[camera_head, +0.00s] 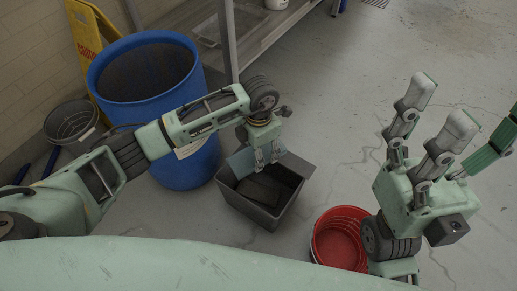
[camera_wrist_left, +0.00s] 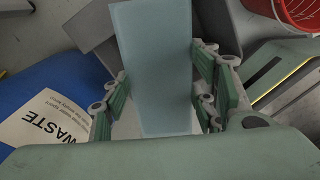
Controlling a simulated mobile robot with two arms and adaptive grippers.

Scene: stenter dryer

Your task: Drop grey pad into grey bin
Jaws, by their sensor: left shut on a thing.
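The grey pad (camera_head: 241,161), a flat blue-grey rectangle, is in my left gripper (camera_head: 267,158), over the left part of the grey bin. In the left wrist view the pad (camera_wrist_left: 152,65) lies between the fingers of my left gripper (camera_wrist_left: 160,90), which is shut on it. The grey bin (camera_head: 253,216) is an open dark box on the floor; a dark flat shape (camera_head: 260,189) shows inside it. The pad hides part of the bin's rim. My right gripper (camera_head: 432,120) is raised at the right, fingers spread, open and empty.
A blue barrel (camera_head: 185,165) stands directly left of the bin. A red bucket (camera_head: 325,248) stands at its right, near my right gripper. A grey bucket (camera_head: 72,122) and a yellow caution sign (camera_head: 85,35) are at the left. A metal table (camera_head: 265,35) stands behind. Floor at the back right is clear.

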